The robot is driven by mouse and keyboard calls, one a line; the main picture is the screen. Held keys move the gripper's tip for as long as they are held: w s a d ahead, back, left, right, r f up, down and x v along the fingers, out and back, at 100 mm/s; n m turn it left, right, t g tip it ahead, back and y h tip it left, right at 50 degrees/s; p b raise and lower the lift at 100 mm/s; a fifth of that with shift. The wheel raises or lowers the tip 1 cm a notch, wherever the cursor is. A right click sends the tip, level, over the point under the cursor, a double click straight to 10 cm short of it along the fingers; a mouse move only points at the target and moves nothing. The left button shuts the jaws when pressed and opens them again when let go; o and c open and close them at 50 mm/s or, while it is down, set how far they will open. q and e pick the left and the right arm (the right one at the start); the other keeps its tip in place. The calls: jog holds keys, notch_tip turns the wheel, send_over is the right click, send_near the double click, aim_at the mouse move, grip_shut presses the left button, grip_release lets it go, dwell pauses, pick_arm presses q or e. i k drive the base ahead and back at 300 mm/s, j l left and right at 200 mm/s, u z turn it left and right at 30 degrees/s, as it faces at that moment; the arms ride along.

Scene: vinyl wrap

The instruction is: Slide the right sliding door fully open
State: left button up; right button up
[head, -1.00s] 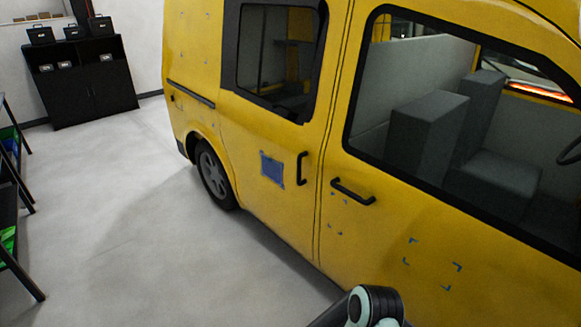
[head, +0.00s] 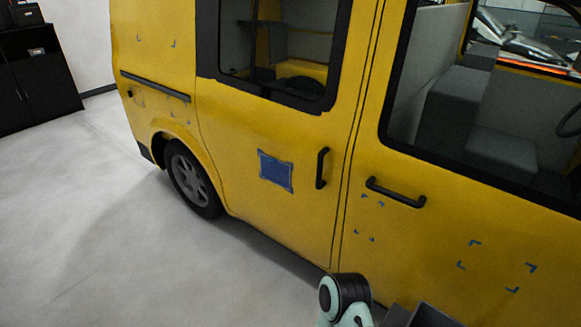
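The sliding door (head: 240,135) is a yellow side panel of the van with a dark-framed window (head: 285,45). It sits flush in the van's side and looks shut, with its front seam beside the front door. Its black vertical handle (head: 322,168) is near its front edge, and a blue patch (head: 276,171) is left of the handle. A black rail (head: 155,86) runs along the body behind the door. Part of my own arm shows at the bottom edge, below the door seam and apart from the handle. Neither gripper's fingers can be seen.
The front door (head: 430,220) has a black horizontal handle (head: 395,192) and blue corner marks. The rear wheel (head: 191,180) is below the sliding door's rear edge. A black cabinet (head: 40,85) stands at the far left. The grey floor left of the van is clear.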

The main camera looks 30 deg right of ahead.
aim_at(237, 117)
jog(key=i+z, duration=0.35)
jog(key=i+j+z, duration=0.2)
jog(key=i+z, duration=0.15)
jog(key=i, duration=0.05)
